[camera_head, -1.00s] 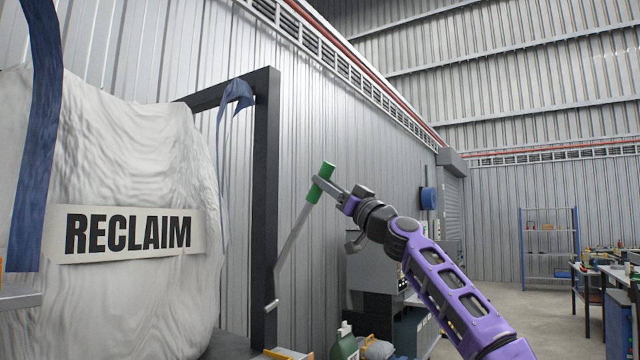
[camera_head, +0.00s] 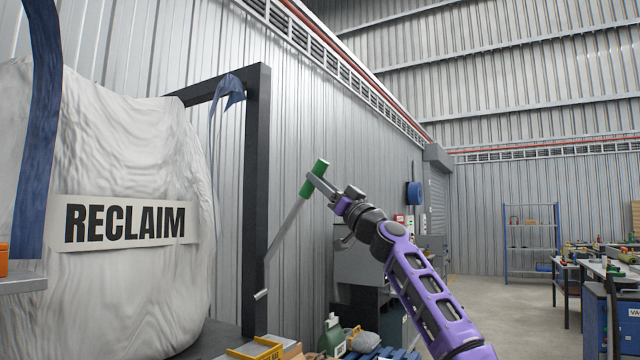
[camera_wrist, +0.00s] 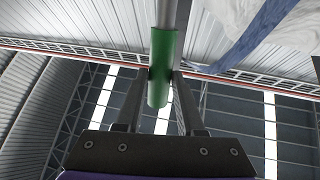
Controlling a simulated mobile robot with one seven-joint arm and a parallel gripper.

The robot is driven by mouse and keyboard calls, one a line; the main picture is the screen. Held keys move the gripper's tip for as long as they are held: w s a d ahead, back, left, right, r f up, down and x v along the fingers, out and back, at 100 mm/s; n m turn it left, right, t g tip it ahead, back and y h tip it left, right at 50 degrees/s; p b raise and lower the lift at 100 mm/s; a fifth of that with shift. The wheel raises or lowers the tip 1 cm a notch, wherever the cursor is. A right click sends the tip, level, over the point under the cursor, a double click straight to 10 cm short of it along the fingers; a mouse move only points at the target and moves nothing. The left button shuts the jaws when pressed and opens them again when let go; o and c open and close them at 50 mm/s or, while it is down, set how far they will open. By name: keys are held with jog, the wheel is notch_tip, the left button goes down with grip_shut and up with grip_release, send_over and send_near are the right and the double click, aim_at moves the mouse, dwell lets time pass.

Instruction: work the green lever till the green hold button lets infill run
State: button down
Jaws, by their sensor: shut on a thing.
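The lever has a green grip (camera_head: 314,178) on a grey metal rod (camera_head: 283,243) that leans, its top to the right, in the head view. My gripper (camera_head: 318,181) is shut on the green grip. In the wrist view the green grip (camera_wrist: 163,68) stands between the two fingers of my gripper (camera_wrist: 163,76), with the rod running up out of the picture. The rod's lower end shows beside the black frame post. I see no green hold button in either view.
A big white bag marked RECLAIM (camera_head: 125,245) hangs at the left, by a black frame (camera_head: 257,190). Bottles and boxes (camera_head: 332,336) stand low in front. A grey machine (camera_head: 362,268) is behind my arm. Open floor (camera_head: 500,295) lies at the right.

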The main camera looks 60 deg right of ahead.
jog(key=c, duration=0.6)
grip_release()
jog(key=shift+s+d+f, duration=0.1)
jog(key=shift+s+f, duration=0.1)
jog(key=shift+o, duration=0.4)
jog(key=shift+r, duration=0.1)
jog(key=v, duration=1.7)
jog(key=shift+b, duration=0.45)
jog(key=shift+s, duration=0.1)
